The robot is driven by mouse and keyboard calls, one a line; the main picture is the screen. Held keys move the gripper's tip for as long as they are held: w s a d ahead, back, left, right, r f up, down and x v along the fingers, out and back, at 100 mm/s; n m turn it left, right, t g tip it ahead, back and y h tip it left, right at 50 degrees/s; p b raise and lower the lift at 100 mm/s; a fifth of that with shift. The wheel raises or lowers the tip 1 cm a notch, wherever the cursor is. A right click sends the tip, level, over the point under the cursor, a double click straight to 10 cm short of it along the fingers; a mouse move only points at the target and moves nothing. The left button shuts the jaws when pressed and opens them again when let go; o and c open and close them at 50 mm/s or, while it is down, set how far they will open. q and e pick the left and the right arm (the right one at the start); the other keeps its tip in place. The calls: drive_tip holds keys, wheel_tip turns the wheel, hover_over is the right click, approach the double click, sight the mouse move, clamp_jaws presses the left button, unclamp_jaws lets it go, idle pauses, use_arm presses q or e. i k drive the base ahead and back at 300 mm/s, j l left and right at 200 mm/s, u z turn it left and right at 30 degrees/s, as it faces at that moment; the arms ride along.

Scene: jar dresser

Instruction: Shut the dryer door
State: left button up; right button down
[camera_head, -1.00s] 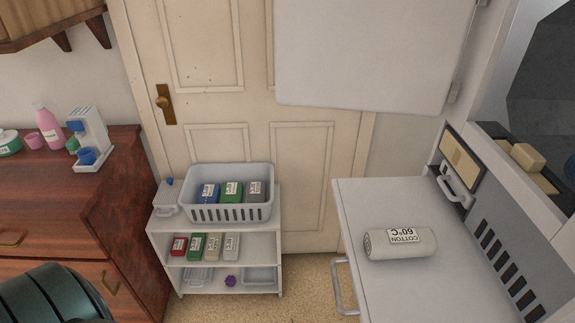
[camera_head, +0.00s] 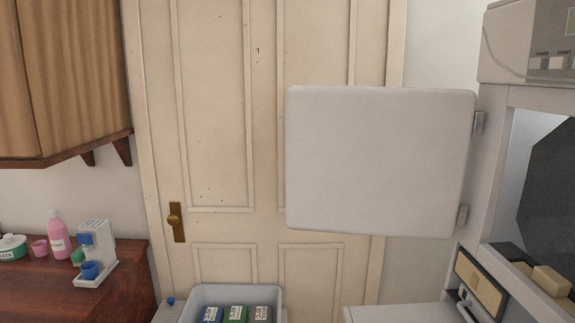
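The dryer door (camera_head: 380,160) is a flat white panel with rounded corners. It stands swung open to the left of the dryer, held by two hinges (camera_head: 478,122) on its right edge. The dryer (camera_head: 515,38) is a white machine at the right, with buttons on its upper panel. Its dark opening (camera_head: 550,190) shows uncovered. Neither of my grippers is in the view.
A cream room door (camera_head: 215,120) with a brass handle stands behind. A white basket (camera_head: 234,292) of small packs is at the bottom. A dark wooden dresser (camera_head: 60,295) with bottles stands left, under a wall cabinet (camera_head: 60,75). A yellowish block (camera_head: 551,280) sits below the opening.

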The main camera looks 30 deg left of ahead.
sight(390, 162)
drive_tip(key=j+u, duration=0.15)
drive_tip(key=u, duration=0.25)
drive_tip(key=i+j+u, duration=0.1)
drive_tip(key=u, duration=0.3)
drive_tip(key=i+j+u, duration=0.25)
drive_tip(key=i+j, duration=0.15)
drive_tip(key=i+j+u, duration=0.2)
drive_tip(key=i, duration=0.4)
drive_tip(key=i+j, duration=0.25)
drive_tip(key=i+u, duration=0.05)
